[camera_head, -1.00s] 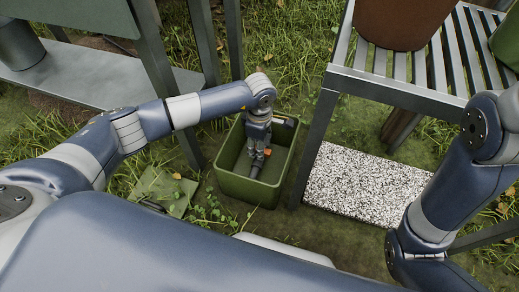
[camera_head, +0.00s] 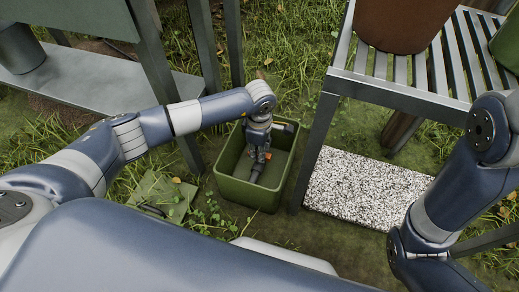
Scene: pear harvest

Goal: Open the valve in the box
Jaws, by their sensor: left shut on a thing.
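The green open-topped box (camera_head: 232,188) stands on the ground near the middle of the head view. My left arm reaches in from the left, and my left gripper (camera_head: 257,160) points down inside the box. It is shut on the valve's orange handle (camera_head: 264,155), of which only a small part shows beside the fingers. A dark pipe or valve body (camera_head: 256,175) shows below the fingertips. The gripper hides most of the valve. My right arm is at the right edge, and its gripper is out of the picture.
A slatted metal table (camera_head: 400,80) with a brown pot (camera_head: 400,22) stands at the upper right. A speckled slab (camera_head: 365,188) lies below it. A grey metal shelf (camera_head: 85,77) stands at the left. A flat green lid (camera_head: 163,195) lies left of the box.

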